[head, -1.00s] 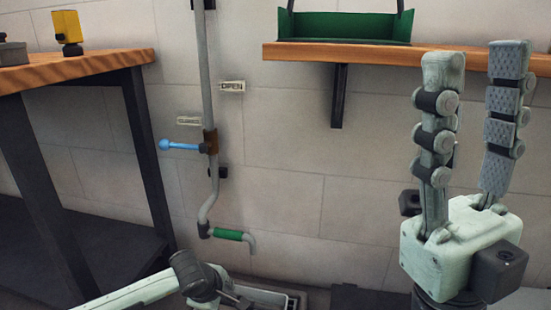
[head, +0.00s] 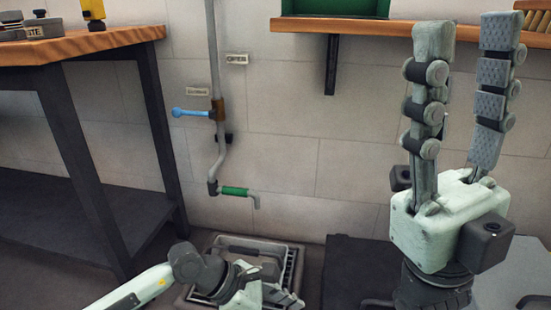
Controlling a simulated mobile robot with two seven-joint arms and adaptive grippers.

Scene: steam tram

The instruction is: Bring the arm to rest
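My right gripper (head: 466,32) points upward at the right of the head view. Its two fingers stand well apart with nothing between them, so it is open and empty. The fingers overlap the shelf edge in the picture. My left gripper (head: 262,290) is low at the bottom centre, in front of the floor drain, and is partly cut off by the picture's edge. Whether its fingers are open or shut does not show clearly.
A wooden workbench (head: 100,42) stands at left, with a yellow object (head: 93,13) on it. A wall pipe (head: 212,60) carries a blue lever (head: 190,113) and a green-handled spout (head: 235,191) above the drain (head: 293,262). A wooden shelf (head: 350,27) holds a green box (head: 330,6).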

